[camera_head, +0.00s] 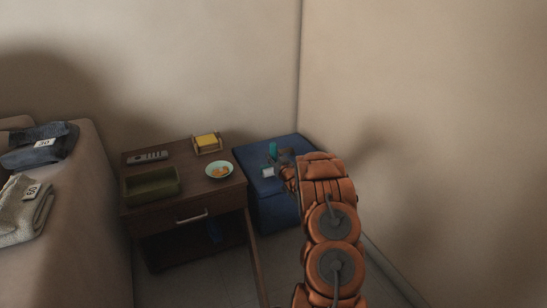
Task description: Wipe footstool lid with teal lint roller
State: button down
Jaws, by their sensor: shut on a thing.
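The blue footstool (271,213) stands in the corner to the right of the nightstand. Its lid (288,144) is flat on top and partly hidden by my arm. The lint roller has a teal handle (273,150) pointing up and a white roller head (267,172) below it, over the lid. I cannot tell whether the head touches the lid. My gripper (279,160) is shut on the lint roller above the footstool. Its fingers are small and partly hidden behind my orange arm.
The wooden nightstand (211,195) bears an olive tray (150,196), a remote (148,157), a yellow sponge-like block in a holder (207,144) and a pale green bowl (219,170). Folded clothes (38,150) lie on the couch (82,205) at left. Walls close in behind and right.

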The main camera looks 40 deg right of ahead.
jog(key=shift+f, duration=0.95)
dwell(0.3)
